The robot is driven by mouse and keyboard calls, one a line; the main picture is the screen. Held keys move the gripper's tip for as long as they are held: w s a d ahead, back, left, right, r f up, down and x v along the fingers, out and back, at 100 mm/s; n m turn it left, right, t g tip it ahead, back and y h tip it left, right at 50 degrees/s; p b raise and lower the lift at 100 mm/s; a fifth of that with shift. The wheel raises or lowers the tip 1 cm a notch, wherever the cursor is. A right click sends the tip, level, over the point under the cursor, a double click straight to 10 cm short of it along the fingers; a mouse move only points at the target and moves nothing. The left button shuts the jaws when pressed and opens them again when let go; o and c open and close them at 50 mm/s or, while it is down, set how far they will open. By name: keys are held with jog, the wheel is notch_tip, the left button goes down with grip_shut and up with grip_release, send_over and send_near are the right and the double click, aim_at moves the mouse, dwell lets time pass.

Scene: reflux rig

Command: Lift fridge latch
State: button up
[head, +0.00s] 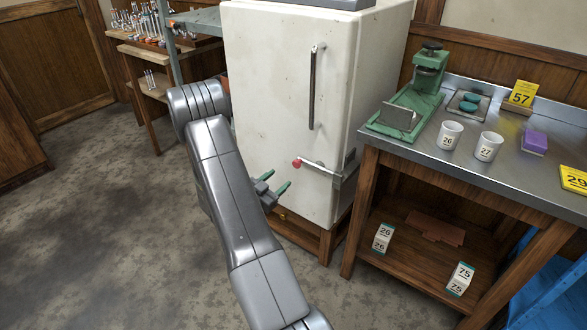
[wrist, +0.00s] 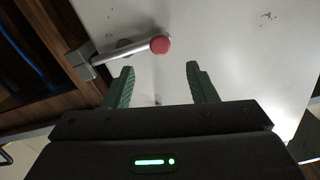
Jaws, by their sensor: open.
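The white fridge (head: 270,90) stands behind my arm, its door shut, with a long dark vertical handle (head: 315,88). The fridge latch (head: 322,167) is a metal bar with a red knob at its left end, low on the door's right side. The wrist view shows the latch (wrist: 125,51) beyond my fingers, its red knob at the bar's right end there. My gripper (head: 278,183) is open and empty, just below and left of the knob in the head view. In the wrist view my gripper (wrist: 160,78) has both green fingers apart, with the knob ahead of the gap, not between them.
A metal-topped bench (head: 470,150) stands right of the fridge, bearing a green press (head: 415,95), white cups and number cards. Its lower shelf (head: 420,250) holds labelled boxes. A rack of glassware (head: 140,25) stands at the back left. The floor at left is clear.

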aim_at(295, 165)
jog(key=x, duration=0.9)
jog(key=shift+w+d+b, duration=0.15)
jog(key=shift+b, duration=0.25)
grip_shut()
